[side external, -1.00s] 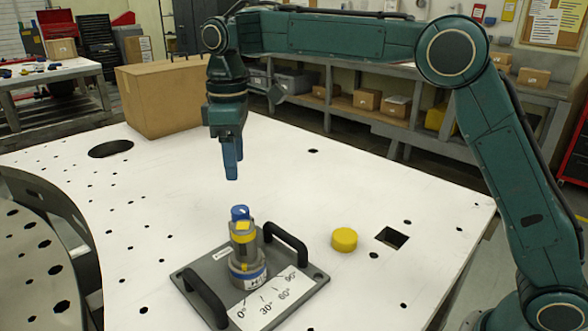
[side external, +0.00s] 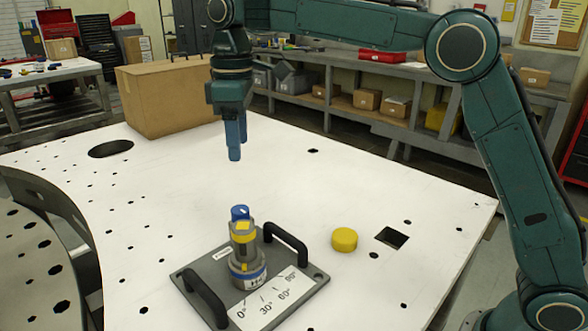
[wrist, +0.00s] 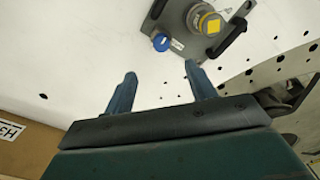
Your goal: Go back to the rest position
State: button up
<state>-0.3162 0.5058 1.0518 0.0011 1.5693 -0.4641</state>
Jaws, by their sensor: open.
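My gripper (side external: 234,158) hangs pointing down above the white table, well above and behind the turret plate in the side view. Its two blue fingers are apart and empty in the wrist view (wrist: 160,82). The grey turret plate (side external: 215,268) lies on the table with two black handles and a scale from 0° to 90°. The turret (side external: 246,248) stands upright on it, with a yellow band and a blue top (side external: 240,213). In the wrist view the turret (wrist: 203,20) and the blue part (wrist: 161,41) show beyond the fingers, not touched.
A yellow round cap (side external: 344,239) sits on the table (side external: 370,200) right of the plate, near a square hole (side external: 391,238). A cardboard box (side external: 165,100) stands at the table's back left. A curved metal part (side external: 45,215) is at the left. The table below my gripper is clear.

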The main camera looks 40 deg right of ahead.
jog(key=s+d+r+m+t, duration=0.1)
jog(key=s+d+r+m, duration=0.1)
jog(key=s+d, duration=0.5)
jog(key=s+d+r+m+t, duration=0.2)
jog(key=s+d+m, duration=0.15)
jog(key=s, duration=0.55)
jog(key=s+d+f+m+t, duration=0.1)
jog(key=s+d+f, duration=0.1)
jog(key=s+f, duration=0.2)
jog(key=s+d+f+m+t, duration=0.1)
jog(key=s+f, duration=0.4)
jog(key=s, duration=0.6)
jog(key=d+m, duration=0.1)
jog(key=d, duration=0.1)
jog(key=shift+s+d+f, duration=0.2)
jog(key=shift+d+f, duration=0.05)
jog(key=shift+d, duration=0.05)
jog(key=shift+m, duration=0.25)
jog(key=shift+c, duration=0.6)
